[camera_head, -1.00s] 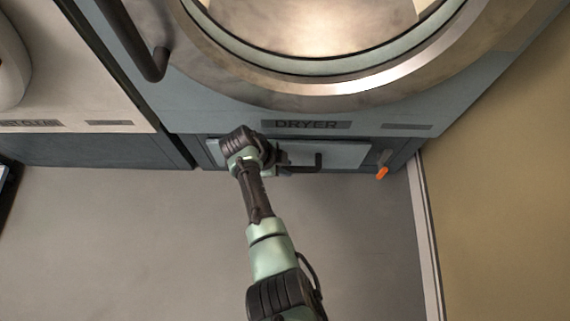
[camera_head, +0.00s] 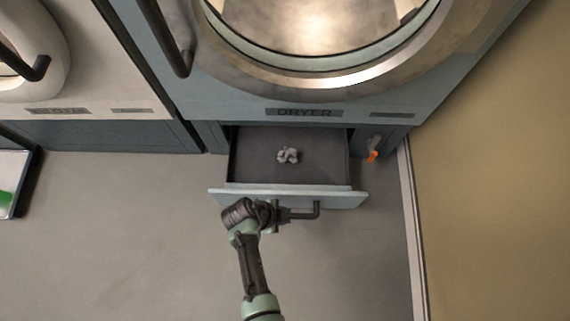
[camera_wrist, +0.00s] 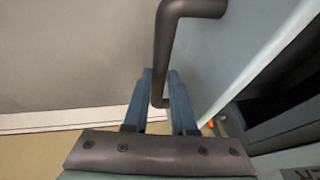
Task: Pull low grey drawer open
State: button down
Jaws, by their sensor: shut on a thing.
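The low grey drawer (camera_head: 240,158) stands pulled out below the dryer in the head view. Its pale front panel (camera_head: 340,197) faces the floor area in front. A small crumpled grey thing (camera_head: 288,155) lies inside on the drawer's dark bottom. The dark bar handle (camera_head: 303,214) sits on the front panel and also shows in the wrist view (camera_wrist: 164,52). My gripper (camera_head: 281,213) is at the left part of this handle. In the wrist view its two blue fingers (camera_wrist: 160,98) are on either side of the bar, shut on it.
The dryer (camera_head: 235,106) with its round door is above the drawer. An orange-tipped lever (camera_head: 372,156) is right of the drawer, close to the tan wall (camera_head: 490,200). A white machine (camera_head: 85,85) stands at left, and a tray (camera_head: 12,178) lies at the far left. The floor in front is clear.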

jog(key=s+p, duration=0.2)
jog(key=s, duration=1.3)
jog(key=shift+p, duration=0.4)
jog(key=c, duration=0.7)
grip_release()
jog(key=p+v, duration=0.6)
jog(key=v, duration=0.7)
jog(key=shift+w, duration=0.1)
